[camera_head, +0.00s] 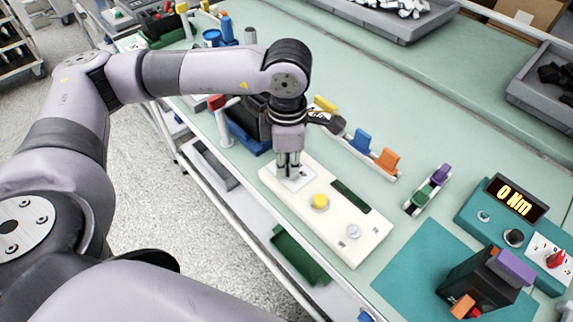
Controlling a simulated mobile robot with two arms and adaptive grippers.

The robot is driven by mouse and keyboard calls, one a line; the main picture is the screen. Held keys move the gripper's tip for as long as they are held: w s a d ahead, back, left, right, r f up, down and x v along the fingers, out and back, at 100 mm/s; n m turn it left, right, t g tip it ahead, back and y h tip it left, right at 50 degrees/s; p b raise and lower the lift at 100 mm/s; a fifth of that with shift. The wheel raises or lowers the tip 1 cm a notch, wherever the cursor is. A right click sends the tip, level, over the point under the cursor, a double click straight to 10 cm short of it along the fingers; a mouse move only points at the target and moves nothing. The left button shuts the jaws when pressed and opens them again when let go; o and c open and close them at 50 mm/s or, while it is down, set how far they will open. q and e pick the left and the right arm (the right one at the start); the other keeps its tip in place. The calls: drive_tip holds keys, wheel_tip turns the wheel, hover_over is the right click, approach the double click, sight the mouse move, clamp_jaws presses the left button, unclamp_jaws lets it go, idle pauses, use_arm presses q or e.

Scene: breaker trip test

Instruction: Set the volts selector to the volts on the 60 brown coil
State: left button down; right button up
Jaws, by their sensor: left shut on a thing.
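A cream test panel (277,188) lies on the green bench in the middle of the view. It carries a pale square plate (303,184) at its left end, a yellow button (319,202), a dark display strip (350,196) and a small silver knob (353,231). My left gripper (289,172) points down at the square plate, shut on a small knob there that its fingers mostly hide. Markings on the plate are too small to read. I cannot make out a coil marked 60 brown. My right gripper is not in view.
A teal tester (485,217) reading 0 Nm, with a red knob (556,259), stands at the right. A dark block with a purple top (513,268) is in front of it. Blue (361,141) and orange (387,160) pieces stand in a rack behind the panel. A teal mat (415,262) has bare room.

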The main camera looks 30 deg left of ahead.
use_arm(q)
drive_tip(key=shift+m, duration=0.3)
drive_tip(key=c, duration=1.6)
unclamp_jaws()
